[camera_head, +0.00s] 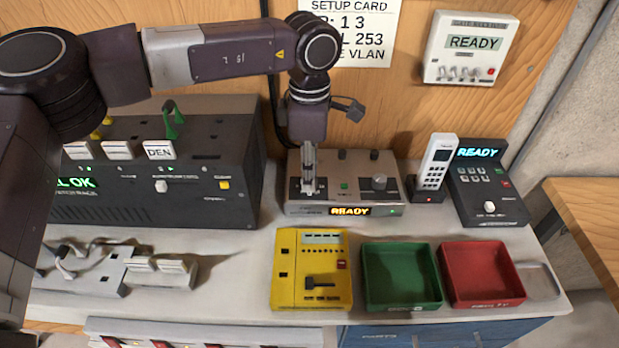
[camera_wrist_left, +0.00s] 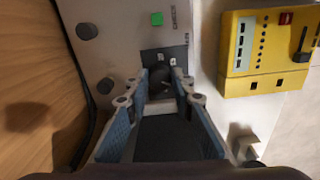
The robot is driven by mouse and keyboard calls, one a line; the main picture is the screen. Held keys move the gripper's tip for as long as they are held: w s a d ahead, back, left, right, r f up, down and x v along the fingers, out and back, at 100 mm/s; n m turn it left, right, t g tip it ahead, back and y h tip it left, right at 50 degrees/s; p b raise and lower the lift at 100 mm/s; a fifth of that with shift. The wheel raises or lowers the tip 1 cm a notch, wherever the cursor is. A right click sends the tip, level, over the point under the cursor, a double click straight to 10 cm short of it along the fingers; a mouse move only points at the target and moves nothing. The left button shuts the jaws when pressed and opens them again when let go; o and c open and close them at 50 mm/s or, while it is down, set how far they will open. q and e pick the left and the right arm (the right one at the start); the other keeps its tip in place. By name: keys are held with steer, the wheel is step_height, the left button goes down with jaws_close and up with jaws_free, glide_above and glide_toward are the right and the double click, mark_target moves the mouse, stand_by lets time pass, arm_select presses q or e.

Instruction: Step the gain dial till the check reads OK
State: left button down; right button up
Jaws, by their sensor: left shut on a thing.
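The grey device (camera_head: 342,165) stands on the bench by the wall. Its lit front strip (camera_head: 351,211) reads READY in amber, and a green button (camera_head: 344,186) shows on its top. A dark knob (camera_head: 379,183) is at the right of its top. My left gripper (camera_head: 308,186) points down onto the left part of its top. My right gripper is in neither view.
A yellow tester (camera_head: 290,273) lies in front, beside a green tray (camera_head: 400,300) and a red tray (camera_head: 482,290). A black rack (camera_head: 120,208) stands left. A cordless handset (camera_head: 434,160) and a black keypad box (camera_head: 490,211) stand right. A setup card (camera_head: 365,35) hangs above.

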arm_select(q)
steer(key=shift+m+b, duration=0.55)
steer(key=shift+m, duration=0.55)
steer(key=c, duration=1.7)
jaws_free()
steer(key=shift+o, duration=0.2)
step_height(320, 180, up, 8)
steer(key=shift+f, duration=0.2)
